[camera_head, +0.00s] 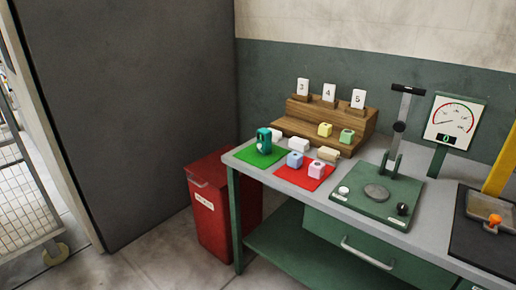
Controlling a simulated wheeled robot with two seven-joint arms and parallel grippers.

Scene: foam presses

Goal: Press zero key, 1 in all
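A green press base (372,193) sits on the bench, with a round grey plate (376,193) in its middle. A white round button (343,190) is at its front left and a black knob (402,208) at its front right. Each has a small label too small to read, so I cannot confirm which is the zero key. A dial gauge (453,122) stands behind the base, its small display (446,140) lit green and seeming to read 0. An upright lever press (398,127) rises at the back of the base. Neither of my grippers is in view.
Foam blocks lie around a red mat (292,181) and a green mat (245,155); a teal object (264,141) stands on the green one. A stepped wooden rack (318,120) holds number cards. A red bin (212,215) stands left. A dark tray (476,240) is at right.

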